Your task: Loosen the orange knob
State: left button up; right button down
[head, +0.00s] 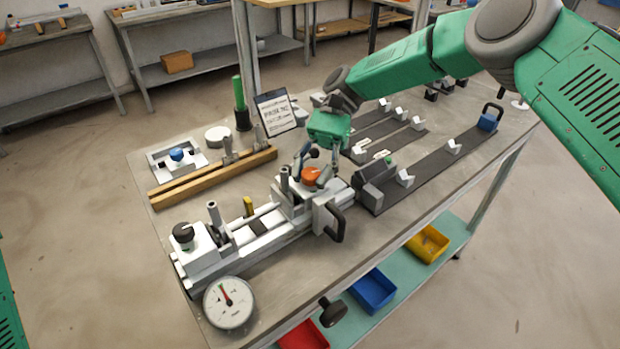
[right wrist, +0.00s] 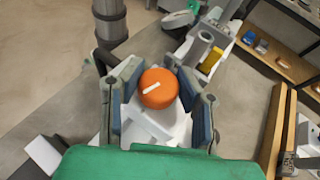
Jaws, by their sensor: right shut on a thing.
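The orange knob (head: 311,175) sits on top of the white jig block (head: 292,196) near the middle of the bench. My right gripper (head: 312,163) reaches down to it from above. The gripper is shut on the knob. The lower part of the knob's mount is partly hidden by the fingers. My left gripper is not in view.
A black handle (head: 336,222) stands at the block's front. A dial gauge (head: 229,302) and a black knob (head: 183,233) are at the bench's near left. Wooden rails (head: 215,178) lie behind, dark rails (head: 440,162) to the right. Coloured bins (head: 372,291) are on the lower shelf.

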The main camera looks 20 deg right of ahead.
aim_at(311, 170)
jog(key=shift+w+n+g+h+b, duration=0.15)
jog(key=shift+n+g+h+b, duration=0.3)
jog(key=shift+n+h, duration=0.35)
jog(key=shift+h, duration=0.3)
jog(key=c, duration=1.5)
grip_release()
jog(key=o, duration=0.4)
jog(key=shift+w, duration=0.1)
jog(key=shift+d+f, duration=0.1)
jog(key=shift+r, duration=0.25)
jog(key=shift+g, duration=0.25)
notch_tip(311, 170, up, 9)
jog(key=shift+w+r, duration=0.15)
jog(key=shift+r, duration=0.05)
